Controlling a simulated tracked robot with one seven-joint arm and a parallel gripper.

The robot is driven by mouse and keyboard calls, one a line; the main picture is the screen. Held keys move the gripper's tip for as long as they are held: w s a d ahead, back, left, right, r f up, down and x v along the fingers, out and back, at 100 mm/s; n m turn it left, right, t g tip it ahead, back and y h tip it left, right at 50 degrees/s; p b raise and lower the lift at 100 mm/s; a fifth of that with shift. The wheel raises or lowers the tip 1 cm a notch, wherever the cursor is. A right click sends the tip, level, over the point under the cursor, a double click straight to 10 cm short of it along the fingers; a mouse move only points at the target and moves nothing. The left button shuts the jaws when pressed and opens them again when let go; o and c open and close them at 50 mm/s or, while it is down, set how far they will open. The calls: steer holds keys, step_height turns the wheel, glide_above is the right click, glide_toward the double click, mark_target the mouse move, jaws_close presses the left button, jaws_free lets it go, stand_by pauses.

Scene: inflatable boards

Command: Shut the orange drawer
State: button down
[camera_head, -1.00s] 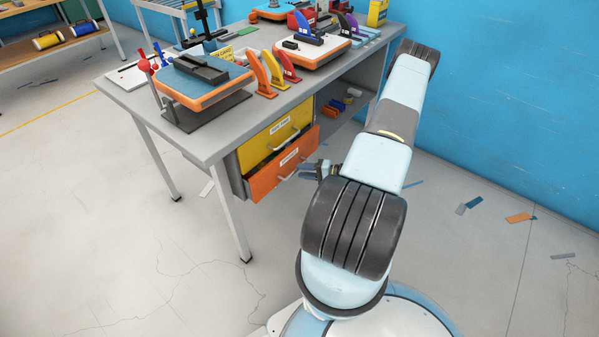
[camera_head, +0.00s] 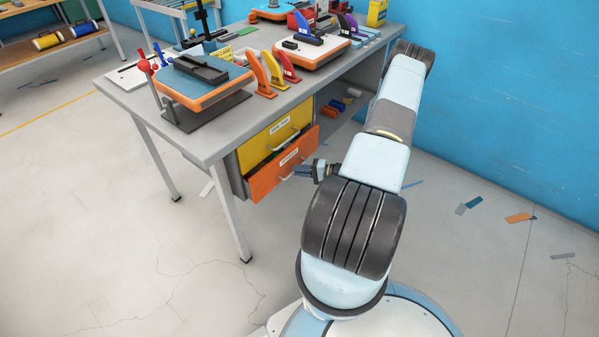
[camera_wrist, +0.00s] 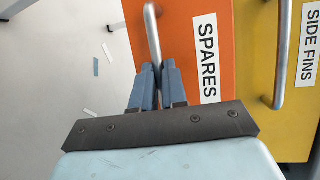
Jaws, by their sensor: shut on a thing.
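The orange drawer (camera_head: 263,184), labelled SPARES, is the lower drawer under the workbench. Its front stands out a little past the yellow drawer above it, so it is partly open. In the wrist view the orange front (camera_wrist: 177,28) carries a metal bar handle (camera_wrist: 152,28). My gripper (camera_wrist: 154,70) has its two blue fingers shut on that handle near one end. In the head view my gripper (camera_head: 304,171) is at the right side of the orange front, partly hidden by my own arm.
The yellow drawer (camera_head: 262,146), labelled SIDE FINS, has its own bar handle close by (camera_wrist: 283,60). The workbench (camera_head: 222,150) carries boards and coloured fins. An open shelf lies right of the drawers. A bench leg (camera_head: 238,222) stands left.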

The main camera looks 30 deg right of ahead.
mark_target(290, 166)
steer(key=shift+f, duration=0.1)
stand_by(0.3)
steer(key=shift+w+a, duration=0.25)
steer(key=shift+w, duration=0.4)
steer(key=shift+w+a, duration=0.25)
steer(key=shift+w, duration=0.35)
steer(key=shift+w+a, duration=0.25)
steer(key=shift+w, duration=0.4)
steer(key=c, duration=1.2)
jaws_free()
steer(key=shift+w, duration=0.1)
steer(key=v, duration=1.4)
steer(key=shift+w+a, duration=0.1)
